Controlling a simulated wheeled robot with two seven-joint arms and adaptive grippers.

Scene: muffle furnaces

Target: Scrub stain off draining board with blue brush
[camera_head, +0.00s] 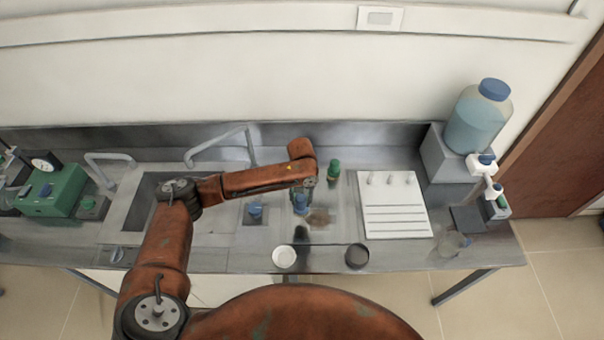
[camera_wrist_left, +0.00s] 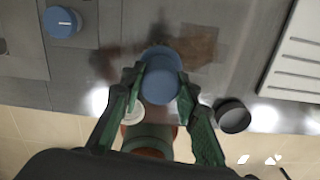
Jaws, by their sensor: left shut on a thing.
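The blue brush (camera_head: 300,204) is upright over the steel draining board (camera_head: 284,183). My left gripper (camera_head: 304,190) is shut on it from above. In the left wrist view the brush (camera_wrist_left: 160,80) sits between the two green fingers (camera_wrist_left: 158,90). A brown stain (camera_head: 320,218) lies on the board just right of the brush; it also shows in the left wrist view (camera_wrist_left: 196,44). Whether the brush touches the board is hard to tell. My right gripper is not in view.
A white ribbed rack (camera_head: 394,205) lies right of the stain. A white dish (camera_head: 284,257) and a dark dish (camera_head: 357,256) sit at the front edge. A blue-knobbed item (camera_head: 255,210) is to the left, beside the sink (camera_head: 148,200).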

